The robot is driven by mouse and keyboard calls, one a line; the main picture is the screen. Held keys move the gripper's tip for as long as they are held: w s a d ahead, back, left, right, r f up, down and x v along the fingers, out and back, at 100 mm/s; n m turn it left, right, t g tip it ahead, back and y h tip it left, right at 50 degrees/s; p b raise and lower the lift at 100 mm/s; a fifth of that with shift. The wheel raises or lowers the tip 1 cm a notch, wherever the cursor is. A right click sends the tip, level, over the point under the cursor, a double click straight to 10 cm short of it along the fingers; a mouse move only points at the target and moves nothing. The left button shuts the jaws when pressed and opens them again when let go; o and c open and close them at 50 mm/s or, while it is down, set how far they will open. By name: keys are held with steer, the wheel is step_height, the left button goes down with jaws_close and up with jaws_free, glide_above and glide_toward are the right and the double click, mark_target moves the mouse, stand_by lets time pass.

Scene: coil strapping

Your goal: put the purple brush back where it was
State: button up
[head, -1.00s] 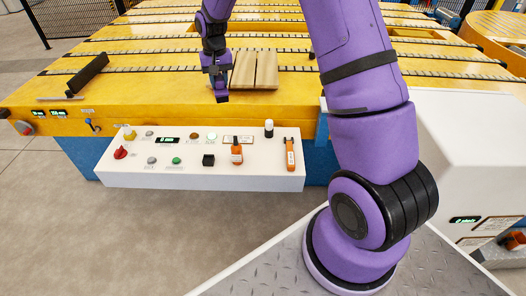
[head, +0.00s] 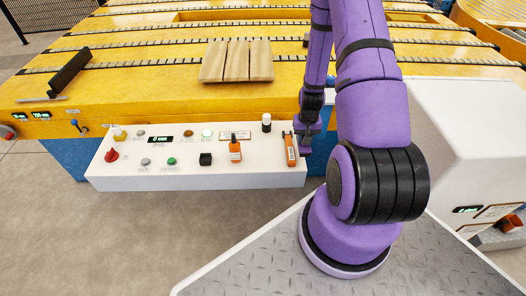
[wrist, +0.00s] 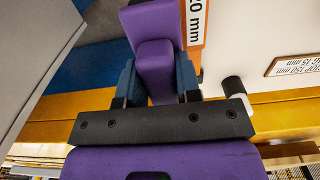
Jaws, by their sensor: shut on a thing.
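The purple brush (wrist: 155,52) shows in the wrist view as a stepped purple block between the two blue-grey fingers of my gripper (wrist: 157,82). My gripper is shut on it. In the head view my gripper (head: 307,137) is at the right end of the white control panel (head: 240,176), just right of the orange gauge (head: 290,150). The brush is small and dark there, and I cannot tell whether it touches anything.
Wooden boards (head: 237,61) lie on the yellow conveyor (head: 150,85). A white cabinet (head: 460,140) stands to the right.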

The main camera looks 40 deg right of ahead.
steer(key=w+a, duration=0.3)
steer(key=w+a+f, duration=0.1)
steer(key=w+a, duration=0.6)
steer(key=a, duration=0.1)
steer(key=shift+w+f, duration=0.15)
steer(key=shift+f, duration=0.1)
steer(key=shift+w+a+f, duration=0.1)
steer(key=shift+a+f, duration=0.05)
steer(key=shift+f, duration=0.75)
steer(key=shift+w+a+f, duration=0.1)
steer(key=shift+f, duration=0.75)
steer(key=shift+f, duration=0.1)
steer(key=o, duration=1)
steer(key=shift+c, duration=0.2)
